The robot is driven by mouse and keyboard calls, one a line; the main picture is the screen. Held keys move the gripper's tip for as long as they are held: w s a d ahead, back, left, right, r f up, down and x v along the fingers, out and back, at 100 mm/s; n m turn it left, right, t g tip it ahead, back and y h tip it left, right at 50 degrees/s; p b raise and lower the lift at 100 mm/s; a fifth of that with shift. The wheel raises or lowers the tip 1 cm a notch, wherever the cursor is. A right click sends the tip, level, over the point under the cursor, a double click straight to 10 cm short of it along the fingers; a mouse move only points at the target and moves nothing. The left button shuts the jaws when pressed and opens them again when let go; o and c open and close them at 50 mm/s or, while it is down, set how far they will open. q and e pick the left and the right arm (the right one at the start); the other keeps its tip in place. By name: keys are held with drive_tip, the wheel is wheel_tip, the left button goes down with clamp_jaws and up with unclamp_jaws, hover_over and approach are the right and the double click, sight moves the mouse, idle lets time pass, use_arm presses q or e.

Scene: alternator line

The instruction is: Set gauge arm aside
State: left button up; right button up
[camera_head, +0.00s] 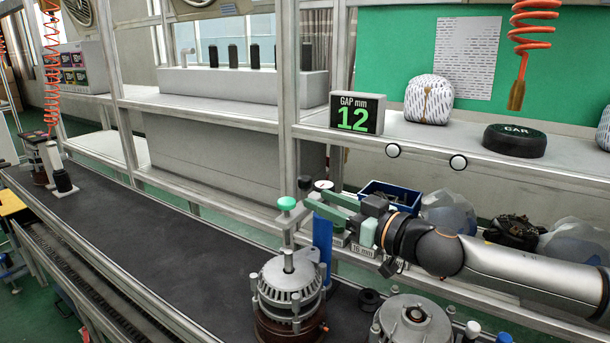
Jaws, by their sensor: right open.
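A green gauge arm (328,210) reaches out level above the conveyor, beside a blue upright (322,242). A small round dial (323,184) sits at its top. My right gripper (358,222) comes in from the right and is open at the right end of the green arm. Whether its fingers touch the arm is hard to tell. An alternator (288,282) with a bare shaft stands on the belt below and left. A "16 mm" label (363,250) shows under my gripper. My left gripper is not in view.
A second alternator (413,320) stands at the front right. A blue bin (400,193) and wrapped bundles lie behind my arm. A gauge display (357,114) reading 12 stands on the shelf.

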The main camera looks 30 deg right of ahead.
sight(305, 192)
drive_tip(key=p+x, duration=0.3)
drive_tip(key=shift+w+a+r+p, duration=0.1)
drive_tip(key=shift+w+r+p, duration=0.15)
drive_tip(key=shift+w+p, duration=0.05)
drive_tip(key=shift+w+a+f+p, duration=0.1)
drive_tip(key=shift+w+a+p, duration=0.1)
drive_tip(key=shift+w+p, duration=0.3)
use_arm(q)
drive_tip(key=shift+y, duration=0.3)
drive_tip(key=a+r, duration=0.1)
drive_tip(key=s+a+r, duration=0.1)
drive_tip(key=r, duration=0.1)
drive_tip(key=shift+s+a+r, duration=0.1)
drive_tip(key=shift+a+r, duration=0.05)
use_arm(e)
drive_tip(key=shift+w+a+f, duration=0.1)
drive_tip(key=shift+w+f, duration=0.1)
drive_tip(key=shift+w, duration=0.1)
drive_tip(key=shift+c, duration=0.2)
clamp_jaws()
drive_tip(key=shift+r, duration=0.15)
